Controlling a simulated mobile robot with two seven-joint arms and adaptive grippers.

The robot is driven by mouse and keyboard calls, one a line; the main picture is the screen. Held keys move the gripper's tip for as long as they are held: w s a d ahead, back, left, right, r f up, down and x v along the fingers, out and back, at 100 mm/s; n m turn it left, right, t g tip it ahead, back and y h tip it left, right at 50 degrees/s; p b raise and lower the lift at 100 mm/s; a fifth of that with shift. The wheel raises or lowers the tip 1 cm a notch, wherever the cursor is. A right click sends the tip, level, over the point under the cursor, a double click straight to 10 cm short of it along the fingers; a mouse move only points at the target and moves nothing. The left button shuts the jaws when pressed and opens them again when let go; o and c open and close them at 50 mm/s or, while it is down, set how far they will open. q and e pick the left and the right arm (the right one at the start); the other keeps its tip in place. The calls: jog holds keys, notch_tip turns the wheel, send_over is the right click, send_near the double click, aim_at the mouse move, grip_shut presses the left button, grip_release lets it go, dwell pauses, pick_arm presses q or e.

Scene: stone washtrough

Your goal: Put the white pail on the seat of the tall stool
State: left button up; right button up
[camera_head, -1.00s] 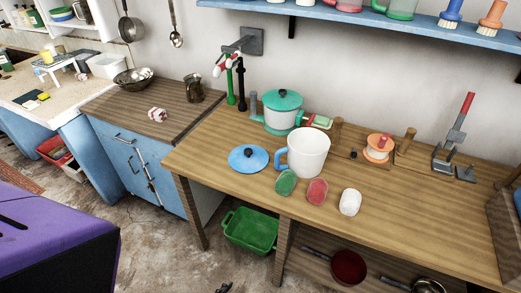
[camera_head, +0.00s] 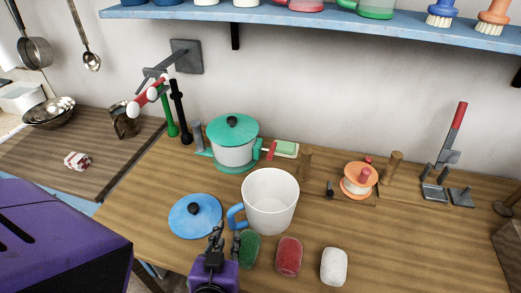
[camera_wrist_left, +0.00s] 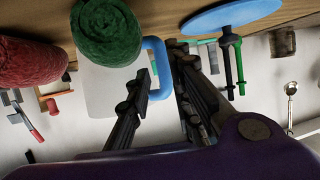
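The white pail (camera_head: 270,205) with a blue handle stands upright on the wooden worktop, its handle (camera_head: 236,217) facing left. My left gripper (camera_head: 227,236) is low in front of the handle, its fingers apart and empty. The left wrist view, which looks upside down, shows the pail (camera_wrist_left: 112,88) and the blue handle (camera_wrist_left: 158,68) just beyond and between the fingertips (camera_wrist_left: 160,62). I cannot tell whether a finger touches the handle. No tall stool is clearly seen. My right gripper is not in view.
A blue lid (camera_head: 182,220) lies left of the pail. Green (camera_head: 248,250), red (camera_head: 289,257) and white (camera_head: 333,267) rounded pieces lie in front. A teal-lidded pot (camera_head: 234,150) stands behind. A blue shelf (camera_head: 330,25) runs above.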

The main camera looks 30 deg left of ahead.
aim_at(231, 226)
pick_arm(q)
jog(key=shift+w+a, duration=0.1)
jog(key=shift+w, duration=0.3)
jog(key=shift+w+a+f, duration=0.15)
jog(key=shift+w, duration=0.1)
jog(key=p+x, duration=0.1)
jog(key=x, duration=0.3)
jog(key=shift+w+a+f+p, duration=0.1)
jog(key=shift+w+a+p, duration=0.15)
jog(key=shift+p, duration=0.1)
jog(key=shift+w+a+f, duration=0.2)
jog(key=shift+w+f, duration=0.15)
grip_shut()
